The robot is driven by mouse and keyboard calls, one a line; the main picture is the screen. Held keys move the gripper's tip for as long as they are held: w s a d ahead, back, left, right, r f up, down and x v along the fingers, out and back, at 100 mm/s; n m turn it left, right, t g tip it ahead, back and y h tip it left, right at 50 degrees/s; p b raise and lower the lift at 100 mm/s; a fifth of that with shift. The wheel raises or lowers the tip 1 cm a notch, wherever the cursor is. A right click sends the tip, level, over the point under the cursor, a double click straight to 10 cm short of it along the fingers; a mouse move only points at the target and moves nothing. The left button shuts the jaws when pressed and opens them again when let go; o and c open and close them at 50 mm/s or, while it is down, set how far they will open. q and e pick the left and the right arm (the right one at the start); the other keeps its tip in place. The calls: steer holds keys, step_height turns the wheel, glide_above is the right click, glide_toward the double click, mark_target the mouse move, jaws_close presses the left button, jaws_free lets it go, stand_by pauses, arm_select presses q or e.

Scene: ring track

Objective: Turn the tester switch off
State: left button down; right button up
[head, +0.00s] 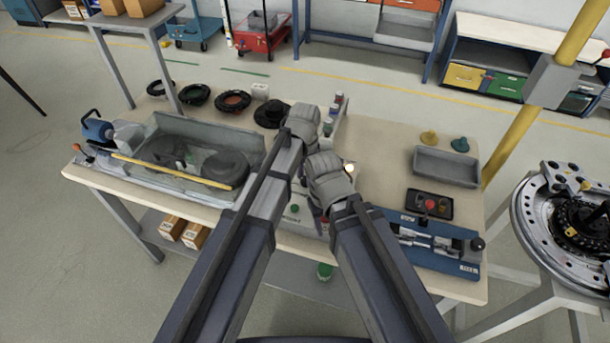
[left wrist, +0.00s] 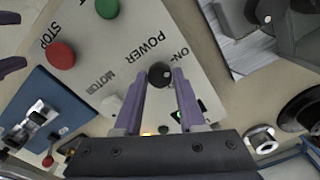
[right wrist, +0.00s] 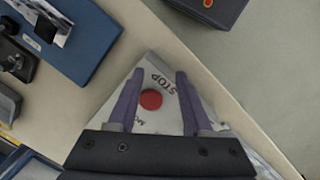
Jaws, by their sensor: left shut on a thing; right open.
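The tester panel (head: 296,212) is a light grey box at the bench middle, mostly hidden by my arms in the head view. In the left wrist view its face (left wrist: 150,22) carries a red STOP button (left wrist: 61,55), a green button (left wrist: 107,8) and a black switch knob (left wrist: 160,73) by the words POWER and ON. My left gripper (left wrist: 160,80) is shut on the knob. Which way the knob points is unclear. My right gripper (right wrist: 160,80) is open and empty over the STOP end of the panel, with the red button (right wrist: 151,99) showing between its fingers.
A blue fixture (head: 440,246) and a black tray with a red knob (head: 429,205) lie to the right. A grey bin (head: 446,166) stands behind them. Black rings (head: 195,95) lie at the back left.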

arm_select(q)
steer(key=m, duration=0.8)
steer(key=shift+m, duration=0.3)
steer(key=m, duration=0.4)
steer(key=shift+m, duration=2.4)
steer(key=c, duration=0.5)
jaws_free()
steer(key=shift+r, duration=0.1)
